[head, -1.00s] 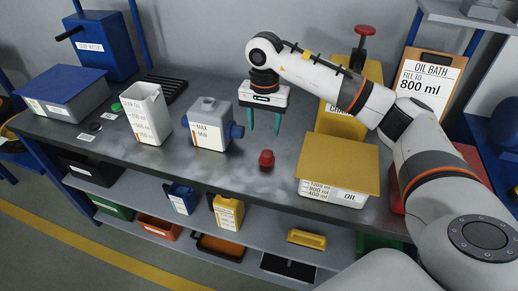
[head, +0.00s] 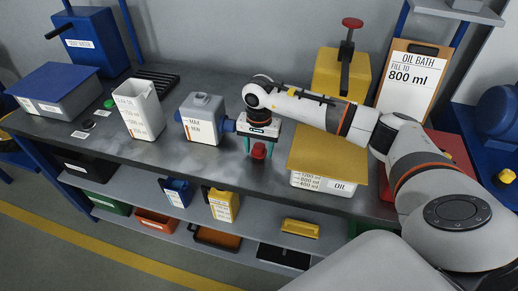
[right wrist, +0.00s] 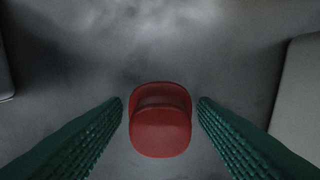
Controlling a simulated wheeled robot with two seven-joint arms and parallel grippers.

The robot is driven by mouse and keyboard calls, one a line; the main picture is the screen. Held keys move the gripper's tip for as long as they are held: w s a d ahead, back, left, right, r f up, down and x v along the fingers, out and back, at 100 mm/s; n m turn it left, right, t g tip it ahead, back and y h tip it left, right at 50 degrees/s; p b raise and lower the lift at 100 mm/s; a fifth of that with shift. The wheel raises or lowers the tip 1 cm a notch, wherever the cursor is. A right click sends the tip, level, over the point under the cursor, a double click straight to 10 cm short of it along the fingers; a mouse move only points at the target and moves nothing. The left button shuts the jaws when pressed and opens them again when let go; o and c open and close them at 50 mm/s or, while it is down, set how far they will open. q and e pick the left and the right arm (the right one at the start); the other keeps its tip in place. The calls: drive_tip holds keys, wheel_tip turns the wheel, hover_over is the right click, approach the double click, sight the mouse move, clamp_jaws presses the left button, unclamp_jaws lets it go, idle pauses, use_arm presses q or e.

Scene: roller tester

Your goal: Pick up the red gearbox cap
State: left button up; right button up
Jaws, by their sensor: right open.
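The red gearbox cap (head: 259,151) stands on the grey bench top near its front edge. In the right wrist view the cap (right wrist: 160,120) sits between the two green fingers, with a gap on each side. My right gripper (head: 262,148) is open and reaches down at the cap, its fingers on either side of it. The fingertips (right wrist: 160,104) also show in the right wrist view. The gearbox (head: 205,118), grey with a blue side part, stands just left of my right gripper. My left gripper is not in view.
A yellow-lidded oil bath container (head: 328,157) stands close to the right of the cap. A white measuring jug (head: 141,108) is farther left. A yellow press-like unit (head: 327,72) and an oil bath clipboard (head: 410,77) stand at the back right.

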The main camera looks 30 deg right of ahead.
sight(259, 146)
drive_tip(key=c, duration=0.9)
wheel_tip(259, 146, up, 10)
drive_tip(key=shift+r+b, duration=0.1)
drive_tip(key=shift+b, duration=0.45)
